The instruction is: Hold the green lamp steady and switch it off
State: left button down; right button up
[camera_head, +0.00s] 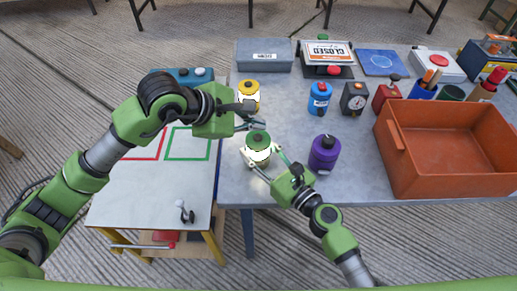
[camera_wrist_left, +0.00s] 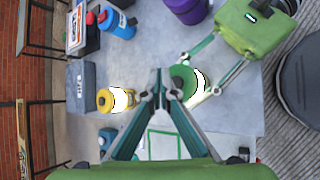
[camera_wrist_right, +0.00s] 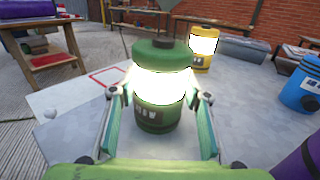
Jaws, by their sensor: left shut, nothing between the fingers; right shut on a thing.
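The green lamp (camera_head: 258,138) stands upright on the grey table near its front left, and its white band glows. In the right wrist view the lamp (camera_wrist_right: 160,84) sits between the fingers of my right gripper (camera_wrist_right: 158,97), which is shut around its body. My left gripper (camera_head: 262,124) is shut and empty, with its fingertips close to the lamp's top in the head view. In the left wrist view the left fingertips (camera_wrist_left: 164,95) are together beside the green lamp (camera_wrist_left: 180,80); I cannot tell whether they touch it.
A lit yellow lamp (camera_head: 249,88) stands just behind the green one. A purple canister (camera_head: 324,153) is to its right, and a blue one (camera_head: 319,98) is farther back. An orange crate (camera_head: 450,176) fills the right side. A low white table (camera_head: 140,200) adjoins on the left.

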aim_at(256, 138)
pick_arm(q)
jog(key=shift+f, duration=0.8)
dwell(0.9)
jog(key=shift+f, duration=0.45)
dwell(0.4)
jog(key=shift+r, duration=0.45)
jog(key=shift+r, duration=0.1)
jog(key=shift+r, duration=2.95)
